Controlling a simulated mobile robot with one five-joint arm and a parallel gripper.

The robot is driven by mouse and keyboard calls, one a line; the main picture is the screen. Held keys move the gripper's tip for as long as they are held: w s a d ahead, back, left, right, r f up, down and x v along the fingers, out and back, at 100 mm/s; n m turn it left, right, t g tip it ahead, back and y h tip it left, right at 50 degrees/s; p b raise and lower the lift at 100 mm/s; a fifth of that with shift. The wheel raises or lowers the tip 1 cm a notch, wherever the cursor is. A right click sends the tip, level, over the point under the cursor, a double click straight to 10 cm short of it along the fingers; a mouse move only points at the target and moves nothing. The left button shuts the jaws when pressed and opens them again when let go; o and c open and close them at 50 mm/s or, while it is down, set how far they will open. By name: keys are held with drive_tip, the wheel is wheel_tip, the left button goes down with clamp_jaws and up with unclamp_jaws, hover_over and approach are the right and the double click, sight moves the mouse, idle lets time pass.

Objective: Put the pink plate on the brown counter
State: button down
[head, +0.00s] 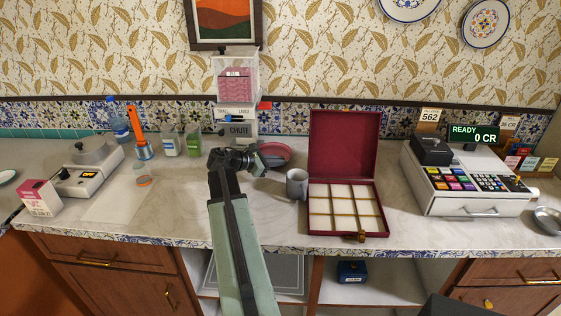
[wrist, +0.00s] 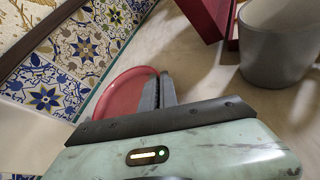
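The pink plate (head: 276,153) lies at the back of the pale marbled counter (head: 270,222), left of the red box, partly hidden by my gripper in the head view. My gripper (head: 257,163) is at the plate's near left side. In the wrist view, the pink plate (wrist: 112,98) shows left of the two dark fingers of my gripper (wrist: 158,91). The fingers are close together, with the plate's rim appearing to run between them. No brown countertop shows; only the cabinet fronts below (head: 105,270) are brown.
A grey mug (head: 297,184) stands right of the plate, beside an open red compartment box (head: 343,208). A chute dispenser (head: 237,100) stands behind my gripper. The counter front centre is clear.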

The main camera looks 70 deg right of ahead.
sight(302, 161)
drive_tip(key=s+d, duration=0.1)
drive_tip(key=d, duration=0.1)
drive_tip(key=s+d, duration=0.1)
drive_tip(key=d, duration=0.1)
drive_tip(key=s+d, duration=0.2)
drive_tip(key=shift+d, duration=0.2)
drive_tip(key=b+x, duration=0.1)
drive_tip(key=x, duration=0.3)
drive_tip(key=shift+a+f+b, duration=0.1)
drive_tip(key=shift+f+b, duration=0.2)
drive_tip(key=shift+b, duration=0.15)
drive_tip(key=shift+r, duration=0.25)
drive_tip(key=c, duration=1.6)
unclamp_jaws()
